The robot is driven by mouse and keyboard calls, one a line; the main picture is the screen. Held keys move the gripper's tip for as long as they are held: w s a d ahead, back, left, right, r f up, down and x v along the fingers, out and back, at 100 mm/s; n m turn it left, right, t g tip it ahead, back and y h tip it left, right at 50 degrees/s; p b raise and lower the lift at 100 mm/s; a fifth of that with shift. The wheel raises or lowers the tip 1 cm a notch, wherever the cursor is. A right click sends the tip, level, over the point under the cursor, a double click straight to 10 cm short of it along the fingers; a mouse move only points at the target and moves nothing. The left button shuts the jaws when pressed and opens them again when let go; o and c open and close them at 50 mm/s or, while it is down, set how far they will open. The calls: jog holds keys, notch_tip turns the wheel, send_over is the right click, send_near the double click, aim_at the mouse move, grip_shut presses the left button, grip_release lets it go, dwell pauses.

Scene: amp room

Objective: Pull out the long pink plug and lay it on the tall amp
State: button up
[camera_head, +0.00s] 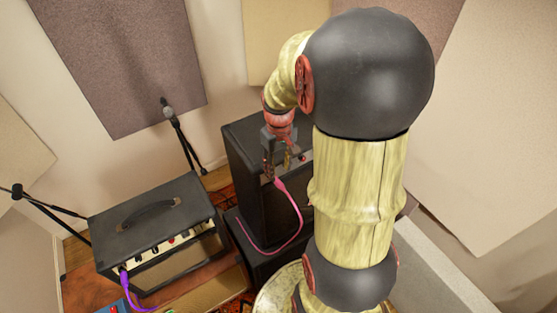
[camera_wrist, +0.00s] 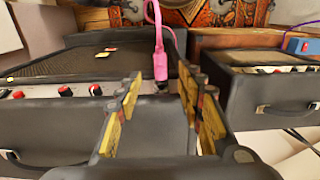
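The long pink plug (camera_head: 279,184) sits at the front of the tall black amp (camera_head: 240,150), its pink cable hanging down in a curve. In the wrist view the plug (camera_wrist: 160,62) points at the amp's knob panel (camera_wrist: 40,94); its very end is at the socket area, partly hard to make out. My gripper (camera_head: 278,168) is over the amp's front edge, just above the plug. In the wrist view my gripper (camera_wrist: 162,84) is open and empty, its fingers on either side of the plug's line. I cannot tell whether the plug is between the tips or just beyond them.
A lower amp (camera_head: 145,215) with a top handle and a purple plug (camera_head: 125,280) stands at left. Mic stands (camera_head: 180,135) rise behind it. Small flat pieces (camera_wrist: 104,51) lie on the grille in the wrist view. A blue box (camera_wrist: 302,46) is at far right there.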

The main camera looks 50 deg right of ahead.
aim_at(279, 182)
notch_tip(279, 182, down, 7)
jog(key=shift+f, duration=0.15)
dwell(0.4)
grip_shut()
dwell(0.9)
dwell(0.4)
